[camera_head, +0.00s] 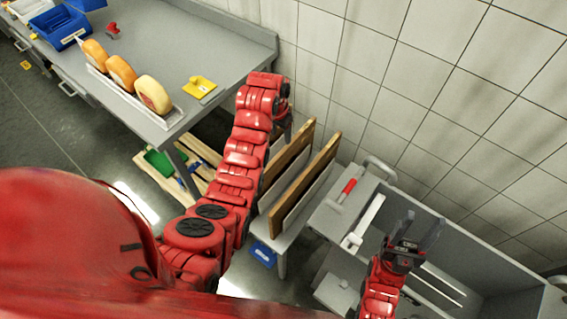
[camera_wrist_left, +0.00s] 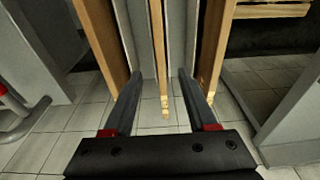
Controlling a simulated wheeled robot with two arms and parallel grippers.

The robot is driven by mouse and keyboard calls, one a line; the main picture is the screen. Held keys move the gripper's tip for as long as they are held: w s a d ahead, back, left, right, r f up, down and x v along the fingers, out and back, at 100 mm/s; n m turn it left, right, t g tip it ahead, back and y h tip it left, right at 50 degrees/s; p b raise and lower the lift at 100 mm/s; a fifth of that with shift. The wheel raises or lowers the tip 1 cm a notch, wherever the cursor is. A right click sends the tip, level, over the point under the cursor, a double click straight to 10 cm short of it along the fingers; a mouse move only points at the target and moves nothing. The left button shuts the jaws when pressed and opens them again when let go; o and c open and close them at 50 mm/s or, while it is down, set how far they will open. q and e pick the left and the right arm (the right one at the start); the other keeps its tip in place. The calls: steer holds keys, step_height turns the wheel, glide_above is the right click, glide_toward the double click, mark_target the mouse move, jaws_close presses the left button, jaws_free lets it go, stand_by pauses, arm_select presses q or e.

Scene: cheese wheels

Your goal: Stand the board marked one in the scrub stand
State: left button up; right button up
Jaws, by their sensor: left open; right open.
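No number is readable on either. My left gripper (camera_wrist_left: 158,82) is open over the rack, mostly hidden by its own arm in the head view. In the left wrist view its fingers are apart on either side of a thin middle wooden edge (camera_wrist_left: 158,40), with a wooden panel (camera_wrist_left: 98,38) to the left and another (camera_wrist_left: 213,45) to the right. My right gripper (camera_head: 418,228) is open and empty over the grey basin unit at right.
The basin unit (camera_head: 480,235) holds a red-handled tool (camera_head: 346,190) and a white-handled one (camera_head: 363,222) on its left ledge. A grey table (camera_head: 190,45) carries several cheese wheels on a white tray (camera_head: 172,117). A pallet (camera_head: 150,172) lies below. Tiled wall stands behind.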

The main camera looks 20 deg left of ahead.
mark_target(283, 152)
arm_select(q)
steer(key=f+b, duration=0.1)
steer(key=f, duration=0.3)
steer(key=f+b, duration=0.1)
steer(key=f, duration=0.3)
steer(key=w+f+b, duration=0.1)
steer(key=f, duration=0.2)
steer(key=shift+d+f, duration=0.2)
steer(key=shift+f, duration=0.2)
step_height(283, 152, down, 5)
steer(key=b, duration=0.2)
steer(key=shift+s+a+f+b, duration=0.1)
steer(key=shift+f+b, duration=0.1)
steer(key=shift+b, duration=0.15)
steer(key=shift+r, duration=0.15)
jaws_close()
